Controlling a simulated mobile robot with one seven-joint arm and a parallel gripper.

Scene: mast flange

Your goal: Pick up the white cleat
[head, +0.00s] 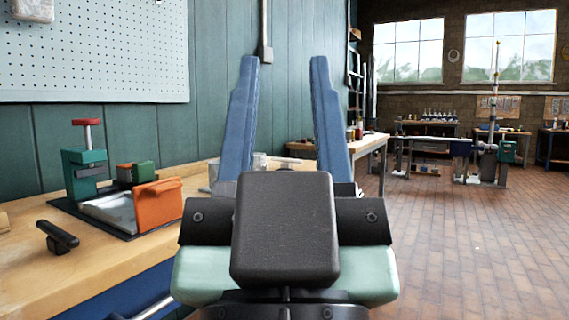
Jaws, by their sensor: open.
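My gripper (284,62) is in the middle of the head view with its two blue fingers wide apart and pointing up in the picture. I cannot make out a white cleat for certain. A small black cleat-like piece (57,237) lies on the wooden bench at the left, apart from my gripper. My gripper hides part of the bench behind it.
The wooden bench (30,270) runs along the green wall at the left. On it stand a green press with a red knob (86,160) and an orange block (158,204). A white pegboard (95,50) hangs above. Open brick-coloured floor (470,240) lies to the right.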

